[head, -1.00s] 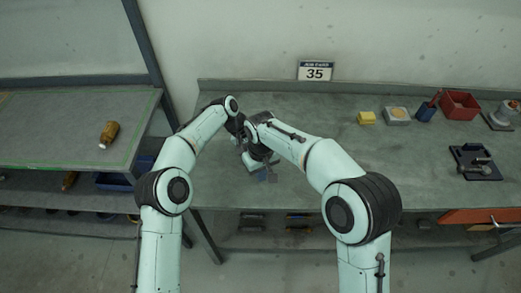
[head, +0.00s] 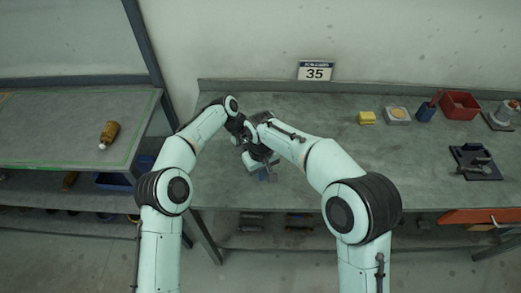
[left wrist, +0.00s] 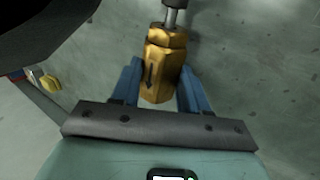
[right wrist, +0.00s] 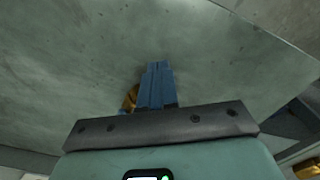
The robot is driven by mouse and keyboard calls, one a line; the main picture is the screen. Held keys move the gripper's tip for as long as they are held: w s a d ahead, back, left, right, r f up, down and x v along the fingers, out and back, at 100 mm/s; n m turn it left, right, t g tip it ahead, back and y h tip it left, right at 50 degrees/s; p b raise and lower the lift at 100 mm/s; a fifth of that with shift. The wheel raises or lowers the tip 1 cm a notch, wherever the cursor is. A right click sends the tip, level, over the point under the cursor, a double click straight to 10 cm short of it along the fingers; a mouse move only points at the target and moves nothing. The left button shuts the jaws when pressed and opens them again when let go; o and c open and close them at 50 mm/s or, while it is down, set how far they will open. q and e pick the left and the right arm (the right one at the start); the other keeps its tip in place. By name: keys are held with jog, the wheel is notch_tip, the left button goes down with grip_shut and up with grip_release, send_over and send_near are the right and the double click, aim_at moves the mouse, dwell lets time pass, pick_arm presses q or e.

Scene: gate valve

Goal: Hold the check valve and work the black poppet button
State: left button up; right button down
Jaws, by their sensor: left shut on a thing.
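The check valve (left wrist: 160,65) is a brass hex body with a dark arrow on its side. In the left wrist view it sits between the blue fingers of my left gripper (left wrist: 160,72), which is shut on it. A shiny grey stem with a black button (left wrist: 174,4) on its end sticks out of the valve, cut by the top edge. My right gripper (right wrist: 158,66) has its blue fingers together with nothing visible between them. A piece of brass (right wrist: 130,98) shows beside and partly behind them. In the head view my arms hide most of the valve.
On the workbench (head: 310,180) stand a yellow block (head: 367,118), a pale block (head: 397,115), a blue cup (head: 426,112), a red bin (head: 460,105) and a black fixture (head: 475,162). Another brass part (head: 109,134) lies on the left bench. The bench middle is clear.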

aim_at(260, 191)
jog(key=shift+f, duration=0.1)
dwell(0.6)
jog(key=shift+f, duration=1.8)
jog(key=shift+w, duration=0.4)
jog(key=shift+s+a+f, duration=0.1)
jog(key=shift+s+f, duration=0.05)
jog(key=shift+s, duration=1.45)
